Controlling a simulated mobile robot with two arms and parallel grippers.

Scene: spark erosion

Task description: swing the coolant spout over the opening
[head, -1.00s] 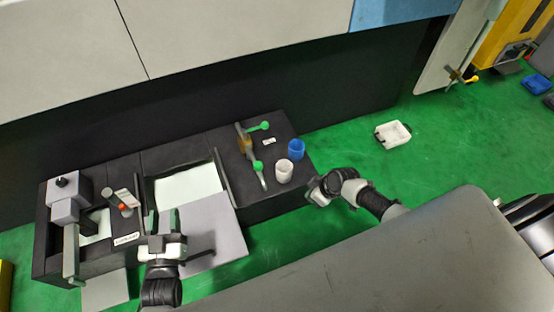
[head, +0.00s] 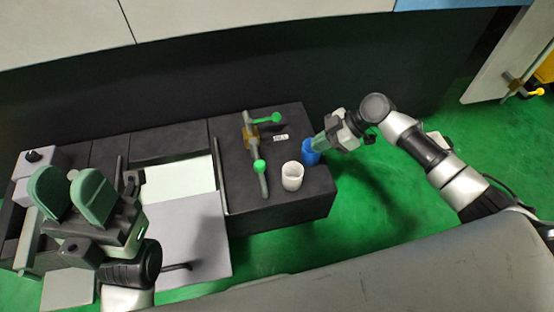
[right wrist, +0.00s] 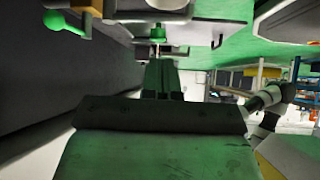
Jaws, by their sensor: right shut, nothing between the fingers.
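The coolant spout appears to be the grey bent tube (head: 264,184) on a brass block (head: 251,137), with two green-knobbed levers (head: 260,166). It stands on the dark bench top, its tube end pointing toward the front edge. Left of it is a rectangular opening (head: 175,178) with a pale floor; the tube is beside it, not over it. My right gripper (head: 318,144) is shut and empty, close to the blue cup, right of the spout; its green fingers (right wrist: 161,80) are together in the right wrist view. My left gripper (head: 71,195) is open and empty, raised over the bench's left part.
A blue cup (head: 310,153) and a white cup (head: 292,177) stand right of the spout. A small label (head: 281,138) lies behind them. A grey panel (head: 190,240) extends in front of the opening. Green floor (head: 400,195) is free to the right.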

